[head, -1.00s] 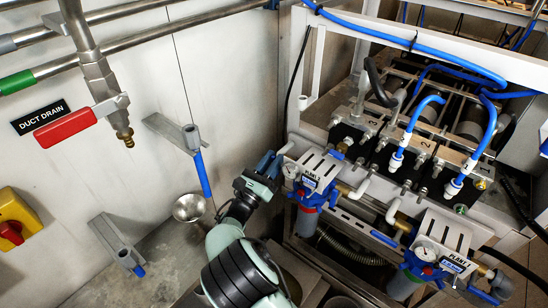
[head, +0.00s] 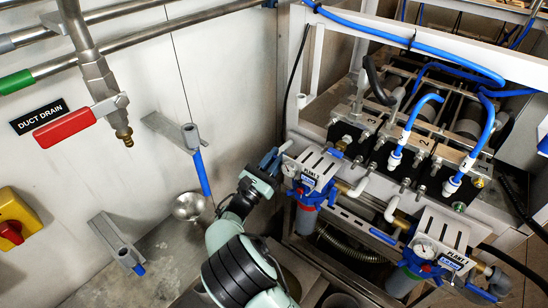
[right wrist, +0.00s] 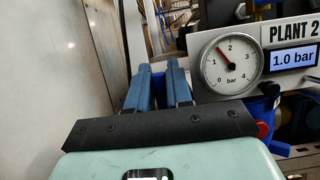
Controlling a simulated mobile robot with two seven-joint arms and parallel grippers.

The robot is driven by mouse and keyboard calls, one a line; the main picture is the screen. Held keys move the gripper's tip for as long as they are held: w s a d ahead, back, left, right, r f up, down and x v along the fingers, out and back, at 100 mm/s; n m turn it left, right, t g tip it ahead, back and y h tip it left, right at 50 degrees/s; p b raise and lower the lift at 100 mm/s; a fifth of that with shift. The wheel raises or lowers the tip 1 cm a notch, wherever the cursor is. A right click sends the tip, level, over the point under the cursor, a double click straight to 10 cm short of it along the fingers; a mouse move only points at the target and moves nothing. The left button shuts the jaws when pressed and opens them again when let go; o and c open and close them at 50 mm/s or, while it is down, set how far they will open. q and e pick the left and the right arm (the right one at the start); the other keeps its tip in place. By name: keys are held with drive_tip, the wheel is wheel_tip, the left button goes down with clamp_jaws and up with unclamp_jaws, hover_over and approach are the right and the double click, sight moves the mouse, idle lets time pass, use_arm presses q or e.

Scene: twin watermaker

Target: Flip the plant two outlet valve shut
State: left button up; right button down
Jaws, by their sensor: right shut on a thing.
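The plant two unit (head: 322,162) is a grey panel with a gauge and a small display, mounted above a red and blue housing in the head view. In the right wrist view its label reads PLANT 2 (right wrist: 292,31). My right gripper (head: 270,159) is at the left end of this unit. In the right wrist view its two blue fingers (right wrist: 160,86) are closed on a blue piece, apparently the outlet valve handle, mostly hidden between them. My left gripper is not in view.
The plant one unit (head: 447,240) stands to the right. Black blocks with blue hoses (head: 432,100) lie behind. A wall is at left, with a red-handled duct drain valve (head: 65,128), a small metal cup (head: 189,207) and a yellow switch box (head: 17,214).

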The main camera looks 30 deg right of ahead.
drive_tip(key=c, duration=1.4)
unclamp_jaws()
